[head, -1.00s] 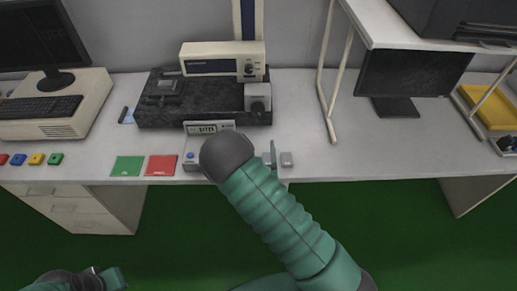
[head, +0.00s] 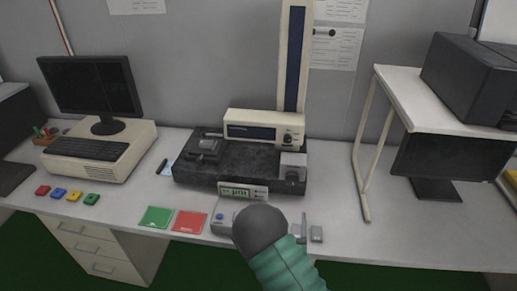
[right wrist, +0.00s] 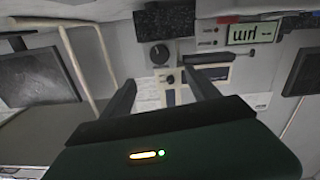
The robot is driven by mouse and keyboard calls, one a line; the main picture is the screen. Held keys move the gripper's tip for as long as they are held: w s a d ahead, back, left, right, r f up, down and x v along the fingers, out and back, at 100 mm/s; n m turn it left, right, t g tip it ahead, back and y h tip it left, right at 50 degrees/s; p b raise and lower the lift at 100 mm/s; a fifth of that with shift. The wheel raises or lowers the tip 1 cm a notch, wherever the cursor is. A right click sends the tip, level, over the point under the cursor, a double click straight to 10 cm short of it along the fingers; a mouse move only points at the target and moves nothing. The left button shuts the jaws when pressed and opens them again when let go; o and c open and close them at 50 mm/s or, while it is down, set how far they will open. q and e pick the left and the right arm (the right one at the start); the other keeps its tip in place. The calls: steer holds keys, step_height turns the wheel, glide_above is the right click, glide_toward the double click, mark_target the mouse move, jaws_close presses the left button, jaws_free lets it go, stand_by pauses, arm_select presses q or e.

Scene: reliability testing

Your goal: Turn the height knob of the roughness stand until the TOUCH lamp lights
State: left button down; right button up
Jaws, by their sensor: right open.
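The roughness stand has a black granite base (head: 240,165), a cream drive unit (head: 250,122) and a tall column (head: 292,60). A round black knob (right wrist: 159,54) is on a grey block (head: 293,162) at the base's front right. A smaller knob (head: 288,138) is on the cream unit. A display box (head: 238,190) in front reads "µm"; its small reddish lamps (right wrist: 213,30) look dim, labels unreadable. In the right wrist view my right gripper (right wrist: 159,76) is open, its fingers apart with nothing held. My left gripper is not shown.
A computer (head: 100,150) stands left. Colored blocks (head: 66,195), a green pad (head: 155,216) and a red pad (head: 189,222) lie near the front edge. A white-framed shelf (head: 440,105) stands right, with clear tabletop before it.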

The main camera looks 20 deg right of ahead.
steer(key=shift+f, duration=0.1)
steer(key=b, duration=0.7)
glide_toward(292, 181)
steer(key=x, duration=0.8)
steer(key=shift+w+d, duration=0.2)
steer(key=shift+w, duration=0.05)
steer(key=c, duration=1.3)
steer(key=shift+c, duration=0.3)
steer(key=shift+b, duration=0.3)
